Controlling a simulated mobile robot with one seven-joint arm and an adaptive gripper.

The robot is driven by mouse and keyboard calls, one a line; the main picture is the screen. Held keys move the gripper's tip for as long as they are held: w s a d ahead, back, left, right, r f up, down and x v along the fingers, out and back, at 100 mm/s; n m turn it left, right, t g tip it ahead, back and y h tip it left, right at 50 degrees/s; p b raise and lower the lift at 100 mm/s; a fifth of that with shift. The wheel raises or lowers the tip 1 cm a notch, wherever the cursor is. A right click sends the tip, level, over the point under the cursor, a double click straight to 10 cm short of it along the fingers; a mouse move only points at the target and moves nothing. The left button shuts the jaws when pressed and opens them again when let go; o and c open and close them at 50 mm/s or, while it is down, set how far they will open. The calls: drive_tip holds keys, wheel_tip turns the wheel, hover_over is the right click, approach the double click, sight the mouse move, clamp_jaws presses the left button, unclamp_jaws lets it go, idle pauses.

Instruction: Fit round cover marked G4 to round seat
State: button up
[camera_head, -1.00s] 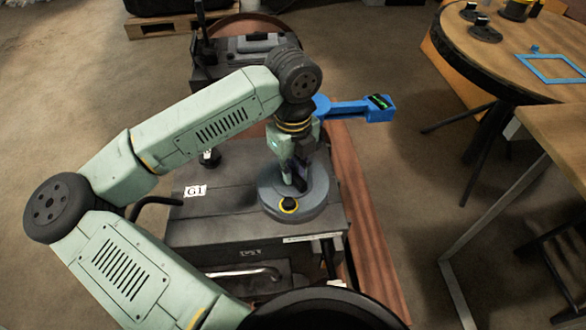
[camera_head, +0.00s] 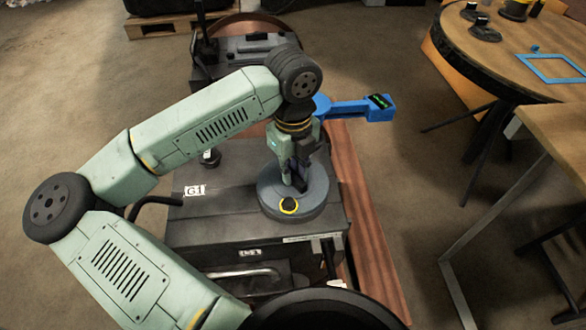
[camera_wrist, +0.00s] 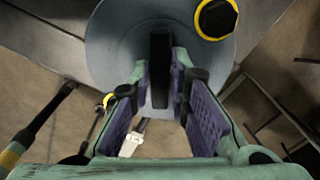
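A round grey cover (camera_head: 315,205) lies at the top right of the dark engine block (camera_head: 220,225). It has a black upright handle (camera_wrist: 160,70) and a black knob with a yellow ring near its edge (camera_wrist: 216,18). My gripper (camera_head: 299,180) points down over the cover. In the wrist view its purple-padded fingers (camera_wrist: 162,75) stand on both sides of the handle and look closed on it. I see no G4 mark. A round seat is not visible, and whether the cover sits flush or slightly raised I cannot tell.
A label G1 (camera_head: 195,191) is on the block's top left. A blue device with a green display (camera_head: 365,108) is behind my wrist. A brown wooden edge (camera_head: 365,220) runs right of the block. A round table (camera_head: 500,60) holds dark parts and a blue frame (camera_head: 553,68).

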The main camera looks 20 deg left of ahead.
drive_tip(key=o, duration=0.5)
drive_tip(key=shift+c, duration=0.2)
wheel_tip(320, 180, up, 12)
idle(0.4)
